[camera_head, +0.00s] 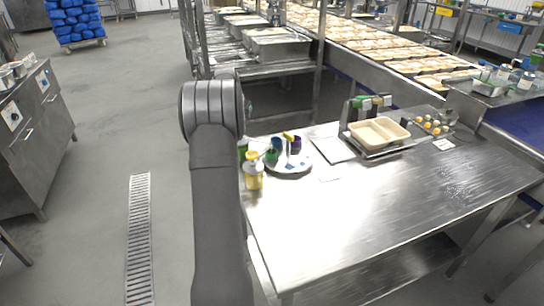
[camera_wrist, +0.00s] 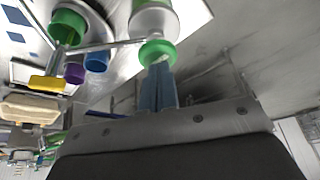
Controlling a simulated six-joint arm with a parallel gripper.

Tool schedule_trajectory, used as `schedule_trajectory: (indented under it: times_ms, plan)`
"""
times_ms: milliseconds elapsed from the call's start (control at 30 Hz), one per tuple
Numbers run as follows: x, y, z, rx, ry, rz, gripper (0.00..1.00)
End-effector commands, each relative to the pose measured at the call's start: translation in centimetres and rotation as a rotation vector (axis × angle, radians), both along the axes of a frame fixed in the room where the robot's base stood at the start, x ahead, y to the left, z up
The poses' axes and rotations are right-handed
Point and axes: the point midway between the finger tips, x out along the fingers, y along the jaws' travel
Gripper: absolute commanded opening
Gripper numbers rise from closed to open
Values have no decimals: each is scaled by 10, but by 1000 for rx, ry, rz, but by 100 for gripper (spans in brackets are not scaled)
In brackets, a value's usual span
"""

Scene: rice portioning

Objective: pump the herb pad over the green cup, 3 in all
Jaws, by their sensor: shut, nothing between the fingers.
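The herb pad (camera_wrist: 157,52) is a green disc on a pale dispenser, with a thin spout (camera_wrist: 108,45) reaching left past the green cup (camera_wrist: 68,27). My gripper (camera_wrist: 158,72) is shut and empty, its fingertips at the pad's edge in the wrist view; I cannot tell whether they touch it. In the head view my arm hides the gripper and most of a green-marked dispenser (camera_head: 243,146).
A yellow-topped bottle (camera_head: 254,176) stands at the table's left edge. A beige tray (camera_head: 379,133) sits further right. The steel table (camera_head: 350,210) is clear in front.

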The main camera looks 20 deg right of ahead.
Motion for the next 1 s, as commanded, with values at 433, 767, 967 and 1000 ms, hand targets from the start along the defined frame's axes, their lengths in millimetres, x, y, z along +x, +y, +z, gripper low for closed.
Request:
schedule_trajectory:
  times_ms: [433,767,967,1000]
  plan:
    - [-1,0,-11,1,4,0,0]
    - [0,0,1,1,4,0,0]
    - [0,0,14,1,3,0,0]
    - [0,0,16,1,3,0,0]
